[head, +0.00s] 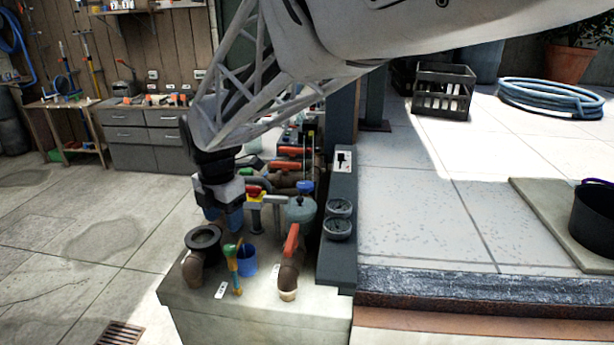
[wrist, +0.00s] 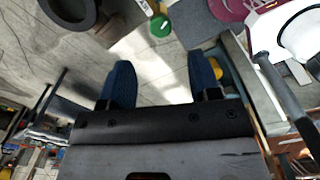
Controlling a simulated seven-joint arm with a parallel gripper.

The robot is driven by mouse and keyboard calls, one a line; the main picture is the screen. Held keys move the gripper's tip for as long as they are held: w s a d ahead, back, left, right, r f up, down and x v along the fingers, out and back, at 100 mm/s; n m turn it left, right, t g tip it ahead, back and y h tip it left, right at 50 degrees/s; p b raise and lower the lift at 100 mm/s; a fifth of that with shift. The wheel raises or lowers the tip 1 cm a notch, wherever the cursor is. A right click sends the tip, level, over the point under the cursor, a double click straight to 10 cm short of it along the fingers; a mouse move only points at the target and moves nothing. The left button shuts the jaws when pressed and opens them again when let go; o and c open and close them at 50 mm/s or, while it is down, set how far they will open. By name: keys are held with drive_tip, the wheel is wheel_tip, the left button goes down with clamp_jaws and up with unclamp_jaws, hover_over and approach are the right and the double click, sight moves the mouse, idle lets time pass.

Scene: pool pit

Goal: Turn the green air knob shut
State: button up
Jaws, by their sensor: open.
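The green air knob (head: 229,250) sits at the top of a small slanted yellow and blue valve on the concrete block. My gripper (head: 224,220) points down behind and above the knob. Its two blue fingers also show in the wrist view (wrist: 160,68), spread apart with nothing between them. The gripper does not touch the knob in the wrist view.
A dark flanged pipe (head: 203,238) stands left of the knob and a blue cup (head: 247,261) right of it. A red-handled pipe (head: 291,243), a grey-green vessel (head: 301,214) and gauges (head: 339,229) crowd the right. Open floor (head: 80,240) lies left of the block.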

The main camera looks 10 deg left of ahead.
sight(229, 247)
idle(0.3)
drive_tip(key=shift+f, duration=3.9)
drive_tip(key=c, duration=0.9)
